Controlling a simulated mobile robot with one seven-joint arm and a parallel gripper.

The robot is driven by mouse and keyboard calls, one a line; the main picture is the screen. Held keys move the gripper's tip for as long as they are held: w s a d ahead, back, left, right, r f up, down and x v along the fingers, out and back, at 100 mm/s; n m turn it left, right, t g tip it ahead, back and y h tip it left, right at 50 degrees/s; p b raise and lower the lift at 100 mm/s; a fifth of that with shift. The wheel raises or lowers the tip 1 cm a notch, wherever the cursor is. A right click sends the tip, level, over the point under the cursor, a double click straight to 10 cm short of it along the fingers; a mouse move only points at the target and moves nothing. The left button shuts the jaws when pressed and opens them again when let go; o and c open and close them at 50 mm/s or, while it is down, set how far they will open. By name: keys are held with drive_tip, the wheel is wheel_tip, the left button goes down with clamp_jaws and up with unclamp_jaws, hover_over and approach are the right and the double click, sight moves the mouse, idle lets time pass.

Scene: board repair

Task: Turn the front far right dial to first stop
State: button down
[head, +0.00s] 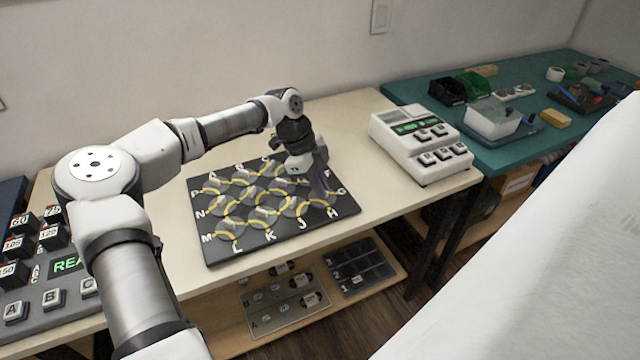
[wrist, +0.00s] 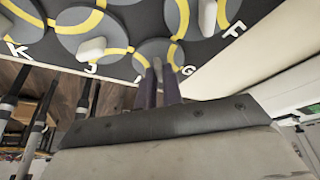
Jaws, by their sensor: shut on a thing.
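The black dial board (head: 215,250) lies on the wooden table, with rows of grey round dials joined by yellow line segments and white letters along its edges. My gripper (head: 320,190) reaches down over the board's right side and hides part of the dials there. In the wrist view, my gripper (wrist: 160,80) is shut on the small pale knob of the front far right dial (wrist: 147,48), beside the letter G. Yellow marks show on that dial's face. The fingers partly cover the knob, so its exact angle is hard to tell.
Neighbouring dial knobs (wrist: 91,48) stand up close to my gripper. A white device with buttons (head: 420,145) stands right of the board. A grey button panel (head: 30,300) is at left. A green mat (head: 400,92) with bins and parts lies at far right.

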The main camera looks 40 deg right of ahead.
drive_tip(key=m+y+p, duration=0.1)
drive_tip(key=m, duration=0.1)
drive_tip(key=m+y+p, duration=0.1)
drive_tip(key=m, duration=0.2)
drive_tip(key=shift+d+r+g, duration=0.1)
drive_tip(key=shift+d+g, duration=0.05)
drive_tip(key=shift+g, duration=0.15)
drive_tip(key=m+y+p, duration=0.1)
drive_tip(key=m, duration=0.2)
drive_tip(key=m+y+p, duration=0.1)
drive_tip(key=m, duration=0.1)
drive_tip(key=shift+d+m, duration=0.1)
drive_tip(key=shift+m, duration=0.3)
drive_tip(key=m+t+y, duration=0.1)
drive_tip(key=m, duration=0.2)
drive_tip(key=shift+d, duration=0.1)
drive_tip(key=shift+m+t+y, duration=0.4)
drive_tip(key=shift+m+t, duration=0.2)
drive_tip(key=shift+m, duration=1.2)
drive_tip(key=c, duration=1.5)
unclamp_jaws()
drive_tip(key=shift+s, duration=0.1)
drive_tip(key=shift+c, duration=0.2)
drive_tip(key=b+v, duration=0.1)
drive_tip(key=v, duration=1.2)
drive_tip(key=shift+d+r, duration=0.3)
